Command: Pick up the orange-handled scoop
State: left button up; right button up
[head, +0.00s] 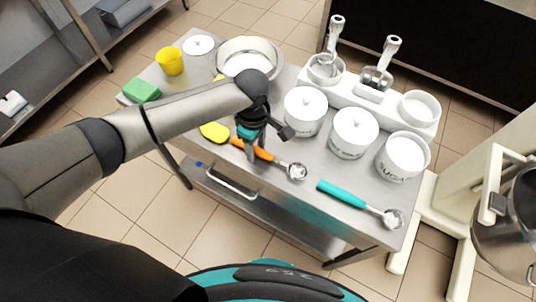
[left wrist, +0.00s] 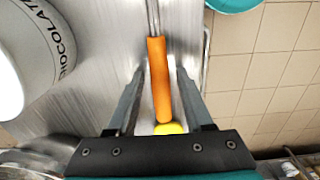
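The orange-handled scoop (head: 268,158) lies on the steel table near its front edge, its round metal bowl pointing right. My left gripper (head: 250,154) is above its handle, pointing down. In the left wrist view the orange handle (left wrist: 159,78) runs between the two spread fingers (left wrist: 160,88), with a gap on each side. The gripper is open and holds nothing. My right gripper is not in view.
A teal-handled scoop (head: 342,193) lies to the right. White lidded canisters (head: 353,133) stand just behind the scoops. A yellow item (head: 214,132) lies left of the gripper. A green block (head: 141,91), yellow cup (head: 170,61) and metal bowl (head: 249,51) are farther left and back.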

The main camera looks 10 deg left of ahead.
pick_arm(q)
grip_shut()
dwell(0.5)
